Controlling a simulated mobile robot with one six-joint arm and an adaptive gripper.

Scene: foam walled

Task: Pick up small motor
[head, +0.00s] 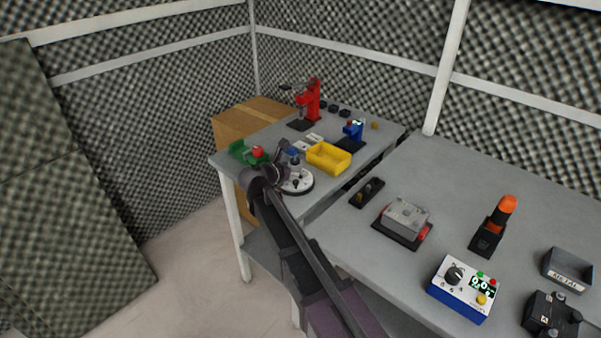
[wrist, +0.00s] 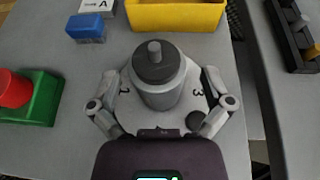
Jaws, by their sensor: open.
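The small motor is a grey cylinder with a darker cap and a short shaft on top; in the wrist view the small motor (wrist: 158,78) stands upright at the centre, on a white round plate (wrist: 235,150) with printed numbers. My gripper (wrist: 160,77) is open, with one finger on each side of the motor and apparent gaps to it. In the head view my gripper (head: 279,168) is over the left table at the white round plate (head: 301,186), and my arm partly hides this spot.
A yellow bin (wrist: 178,16) lies just beyond the plate. A blue block (wrist: 86,28) and a green holder with a red part (wrist: 45,100) are to the left. A red press (head: 312,100) stands at the back. A gap separates the right table (head: 450,200).

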